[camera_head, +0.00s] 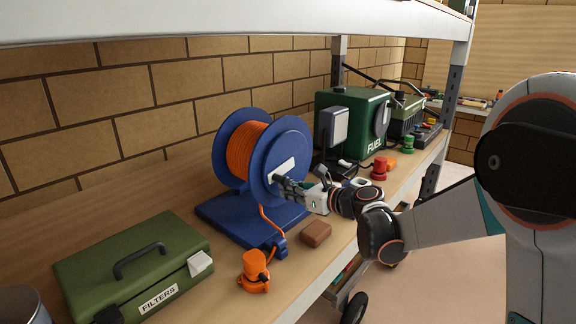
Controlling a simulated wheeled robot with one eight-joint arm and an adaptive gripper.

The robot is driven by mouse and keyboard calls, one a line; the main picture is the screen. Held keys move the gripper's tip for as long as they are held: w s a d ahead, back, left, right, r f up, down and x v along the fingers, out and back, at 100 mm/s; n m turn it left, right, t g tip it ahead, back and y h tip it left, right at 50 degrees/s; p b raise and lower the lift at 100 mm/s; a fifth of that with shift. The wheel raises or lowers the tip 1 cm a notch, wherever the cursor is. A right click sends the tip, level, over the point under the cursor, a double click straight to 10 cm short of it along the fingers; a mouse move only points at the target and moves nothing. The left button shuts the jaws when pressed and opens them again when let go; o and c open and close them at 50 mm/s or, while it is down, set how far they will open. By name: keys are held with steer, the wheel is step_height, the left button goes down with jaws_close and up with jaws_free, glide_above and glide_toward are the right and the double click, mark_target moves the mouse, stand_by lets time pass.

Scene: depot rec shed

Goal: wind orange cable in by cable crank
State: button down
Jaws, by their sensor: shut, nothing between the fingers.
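The orange cable (245,150) is wound on a blue reel (293,141) that stands on a blue base (232,222) on the shelf. A loose length runs down from the drum to a small blue guide (279,247) at the base's front. An orange plug-like end (254,268) sits on the shelf beside it. A white plate (283,168) shows on the reel's near face. My gripper (277,181) is shut and empty, with its fingertips close to that face, just below the plate. The cable crank cannot be made out; my gripper covers that part of the face. Contact cannot be told.
A brown block (315,234) lies below my wrist. A green FILTERS case (131,262) stands at left and a green FUEL can (350,122) behind right. Red (379,168) and green (408,144) fittings stand farther right. The upper shelf (230,18) hangs overhead.

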mark_target(284, 178)
steer(key=shift+s+a+r, duration=0.25)
steer(key=shift+s, duration=0.05)
steer(key=shift+s+a+r+p, duration=0.2)
steer(key=shift+r+p, duration=0.15)
steer(key=shift+r, duration=0.15)
steer(key=shift+s+a+r+p, duration=0.1)
steer(key=shift+s+r+p, duration=0.1)
steer(key=shift+r+p, duration=0.25)
steer(key=shift+s+a+r+p, duration=0.1)
steer(key=shift+r+p, duration=0.2)
steer(key=shift+r, duration=0.3)
steer(key=shift+s+a+r+p, duration=0.1)
steer(key=shift+r+p, duration=0.2)
steer(key=shift+r, duration=0.25)
steer(key=shift+f, duration=0.1)
steer(key=shift+w+d, duration=0.1)
